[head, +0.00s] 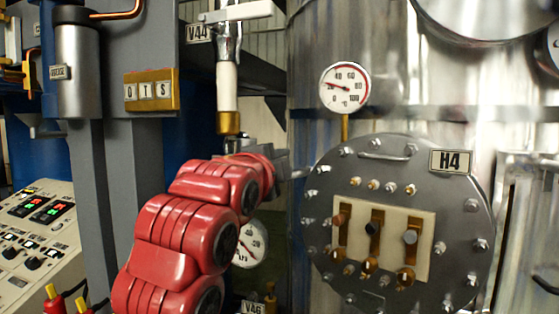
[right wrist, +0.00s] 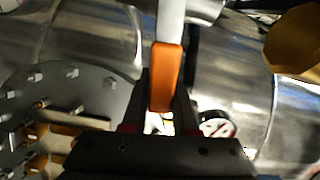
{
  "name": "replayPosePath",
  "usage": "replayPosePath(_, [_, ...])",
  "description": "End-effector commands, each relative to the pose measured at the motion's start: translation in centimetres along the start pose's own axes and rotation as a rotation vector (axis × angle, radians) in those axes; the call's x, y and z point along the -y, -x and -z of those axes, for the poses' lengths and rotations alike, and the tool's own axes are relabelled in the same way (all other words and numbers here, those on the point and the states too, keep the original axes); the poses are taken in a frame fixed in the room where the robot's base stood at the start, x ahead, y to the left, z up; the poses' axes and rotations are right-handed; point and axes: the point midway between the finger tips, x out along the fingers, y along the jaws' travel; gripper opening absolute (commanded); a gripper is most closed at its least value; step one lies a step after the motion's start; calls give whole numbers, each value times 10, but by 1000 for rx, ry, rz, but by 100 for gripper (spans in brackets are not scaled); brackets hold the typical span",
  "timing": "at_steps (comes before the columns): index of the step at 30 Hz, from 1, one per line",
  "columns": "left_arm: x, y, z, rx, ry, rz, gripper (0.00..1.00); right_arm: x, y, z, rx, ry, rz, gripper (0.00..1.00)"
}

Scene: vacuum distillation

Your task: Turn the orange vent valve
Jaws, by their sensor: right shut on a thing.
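The orange vent valve handle (right wrist: 165,65) shows in the right wrist view as a rounded orange lever on a pale grey stem. My right gripper (right wrist: 162,98) is shut on it, with a dark finger on each side of its near end. In the head view, a red arm rises from the bottom, and my right gripper (head: 283,158) is at its far end, left of the round flange. The orange handle cannot be made out there. My left gripper is not in view.
The bolted H4 flange (head: 458,225) is close on the right, on the steel vessel (head: 440,75). A temperature gauge (head: 345,87) stands above it. A white-and-brass fitting (head: 228,85) hangs over my arm. A pressure gauge (head: 250,243) and control panel (head: 40,225) are lower left.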

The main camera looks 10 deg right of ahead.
Motion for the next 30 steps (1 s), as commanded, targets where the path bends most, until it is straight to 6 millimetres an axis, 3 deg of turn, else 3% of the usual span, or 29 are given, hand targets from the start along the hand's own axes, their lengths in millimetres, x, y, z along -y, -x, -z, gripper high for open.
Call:
replayPosePath(12, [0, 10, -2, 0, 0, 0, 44, -16, 0, -2, 1, -155, -2, 0])
replayPosePath(27, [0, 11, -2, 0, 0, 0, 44, -18, 0, -3, 1, -170, -6, 0])
replayPosePath(28, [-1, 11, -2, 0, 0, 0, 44, -18, 0, -3, 1, -170, -6, 32])
replayPosePath(30, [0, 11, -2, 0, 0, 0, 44, -17, 0, -3, 1, -170, -5, 45])
